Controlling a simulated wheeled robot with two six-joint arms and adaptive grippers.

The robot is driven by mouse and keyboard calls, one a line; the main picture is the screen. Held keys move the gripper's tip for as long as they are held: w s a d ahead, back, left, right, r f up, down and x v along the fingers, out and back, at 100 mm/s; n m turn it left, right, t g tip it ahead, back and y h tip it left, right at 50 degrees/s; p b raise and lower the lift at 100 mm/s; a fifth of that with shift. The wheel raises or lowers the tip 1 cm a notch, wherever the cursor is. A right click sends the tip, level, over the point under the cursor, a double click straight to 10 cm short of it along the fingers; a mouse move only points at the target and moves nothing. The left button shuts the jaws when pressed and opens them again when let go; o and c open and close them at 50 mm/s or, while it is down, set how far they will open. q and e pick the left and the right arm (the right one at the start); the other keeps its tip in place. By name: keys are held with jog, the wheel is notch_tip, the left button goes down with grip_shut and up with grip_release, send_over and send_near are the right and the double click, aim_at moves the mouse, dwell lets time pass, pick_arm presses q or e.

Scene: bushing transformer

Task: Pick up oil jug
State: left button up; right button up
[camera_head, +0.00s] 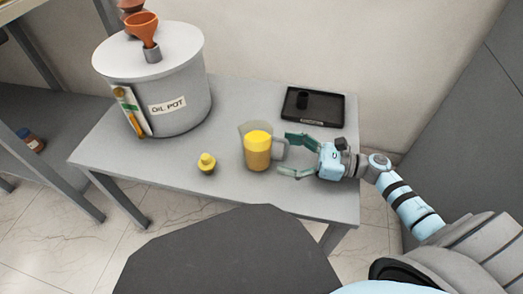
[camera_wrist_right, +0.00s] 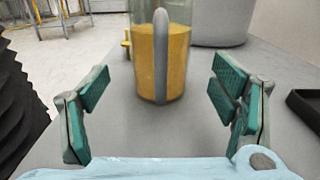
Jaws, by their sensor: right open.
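The oil jug (camera_head: 258,153) is a clear jug with yellow oil in it, upright on the grey table, its grey handle on the right side. My right gripper (camera_head: 284,155) is open just right of the jug, its fingers pointing at the handle. In the right wrist view the jug (camera_wrist_right: 163,60) stands ahead between the open fingers of the gripper (camera_wrist_right: 162,105), with the handle facing the camera. The fingers look apart from the jug. My left gripper is not in view.
A large pot (camera_head: 180,100) labelled OIL POT, with an orange funnel (camera_head: 142,28) on its lid, stands at the table's left. A yellow stopper-like piece (camera_head: 207,163) sits left of the jug. A black tray (camera_head: 325,110) lies behind the gripper. The table's front right is clear.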

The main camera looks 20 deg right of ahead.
aim_at(270, 156)
jog(key=b+x, duration=0.1)
jog(key=x, duration=0.3)
jog(key=shift+w+a+f, duration=0.15)
jog(key=shift+w+a, duration=0.1)
jog(key=shift+a, duration=0.05)
jog(key=c, duration=1.6)
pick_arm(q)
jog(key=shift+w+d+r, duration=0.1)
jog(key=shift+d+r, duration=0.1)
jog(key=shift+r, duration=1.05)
pick_arm(e)
jog(key=shift+c, duration=0.2)
